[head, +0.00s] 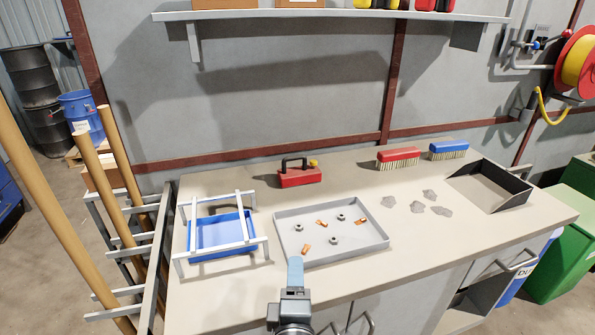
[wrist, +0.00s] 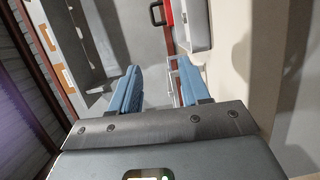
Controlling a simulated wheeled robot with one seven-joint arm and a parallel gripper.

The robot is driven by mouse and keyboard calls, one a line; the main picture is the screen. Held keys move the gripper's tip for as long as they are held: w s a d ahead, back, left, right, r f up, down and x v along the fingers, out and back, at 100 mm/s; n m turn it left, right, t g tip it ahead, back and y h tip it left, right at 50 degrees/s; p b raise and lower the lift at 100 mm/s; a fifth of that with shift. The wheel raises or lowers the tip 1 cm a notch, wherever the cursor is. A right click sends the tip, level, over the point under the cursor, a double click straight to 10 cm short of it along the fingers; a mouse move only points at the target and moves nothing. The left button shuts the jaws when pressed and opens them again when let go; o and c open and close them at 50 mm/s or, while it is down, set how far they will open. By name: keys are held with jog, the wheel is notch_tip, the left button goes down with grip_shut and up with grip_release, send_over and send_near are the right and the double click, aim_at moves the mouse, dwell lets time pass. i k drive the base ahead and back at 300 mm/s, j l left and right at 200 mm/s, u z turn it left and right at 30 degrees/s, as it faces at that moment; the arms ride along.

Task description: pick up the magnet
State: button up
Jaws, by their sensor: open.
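The magnet (head: 299,176) is a red block with a black handle and a yellow knob on its right end. It stands upright on the workbench, behind the grey tray, near the wall. In the wrist view part of the magnet (wrist: 167,12) shows at the top edge, with its dark handle to the left. My gripper (head: 295,264) is at the bench's front edge, in front of the tray and well apart from the magnet. In the wrist view its blue fingers (wrist: 158,68) are spread with nothing between them.
The grey tray (head: 287,251) holds several metal nuts and copper pieces. A blue bin (head: 222,246) under a white frame stands left. Red (head: 398,154) and blue (head: 449,146) brushes, grey scraps (head: 416,206) and a black-walled tray (head: 508,181) are right. A shelf (head: 330,14) hangs above.

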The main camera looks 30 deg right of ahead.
aim_at(296, 176)
jog(key=i+l, duration=0.9)
jog(key=i, duration=0.15)
